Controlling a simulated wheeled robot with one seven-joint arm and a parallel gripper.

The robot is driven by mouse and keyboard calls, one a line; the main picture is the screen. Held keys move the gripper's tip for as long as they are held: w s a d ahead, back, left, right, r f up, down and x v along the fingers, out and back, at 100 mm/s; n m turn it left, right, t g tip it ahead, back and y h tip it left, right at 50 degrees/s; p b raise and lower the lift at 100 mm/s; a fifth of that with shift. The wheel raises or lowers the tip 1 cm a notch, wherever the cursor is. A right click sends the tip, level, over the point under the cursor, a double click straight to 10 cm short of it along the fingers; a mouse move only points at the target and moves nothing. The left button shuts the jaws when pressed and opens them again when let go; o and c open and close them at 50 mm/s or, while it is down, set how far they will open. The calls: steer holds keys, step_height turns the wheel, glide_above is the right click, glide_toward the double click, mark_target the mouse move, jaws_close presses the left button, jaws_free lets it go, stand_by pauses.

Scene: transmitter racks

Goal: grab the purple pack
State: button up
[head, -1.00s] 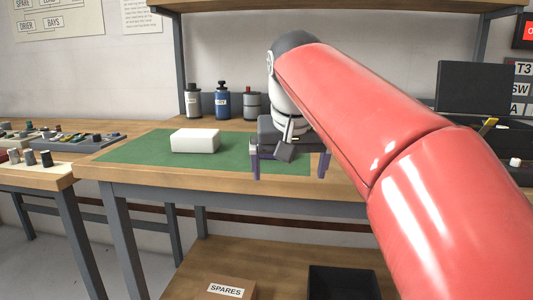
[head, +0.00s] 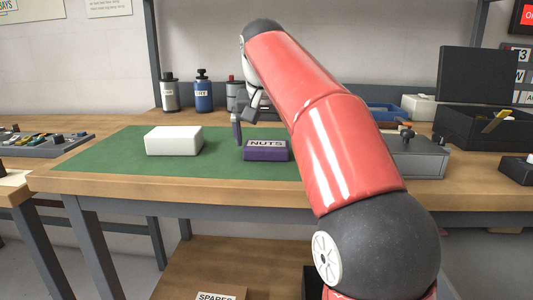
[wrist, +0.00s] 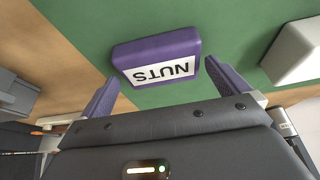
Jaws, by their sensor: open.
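The purple pack (head: 266,151) is a small block with a white label reading NUTS, lying on the green mat (head: 104,153) of the workbench. In the wrist view the purple pack (wrist: 155,47) lies ahead of my fingers, its label upside down. My gripper (wrist: 161,73) is open, with one purple finger towards each side of the pack and nothing held. In the head view my gripper (head: 239,130) is just behind and left of the pack; one finger shows and the rest is partly hidden by my arm.
A white block (head: 174,141) lies left of the pack; it also shows in the wrist view (wrist: 297,50). Several bottles (head: 204,92) stand behind. A grey metal box (head: 418,158) and a black bin (head: 484,128) are at right. The mat's left part is clear.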

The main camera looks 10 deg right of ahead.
steer(key=shift+w+f, duration=0.2)
steer(key=shift+f, duration=0.35)
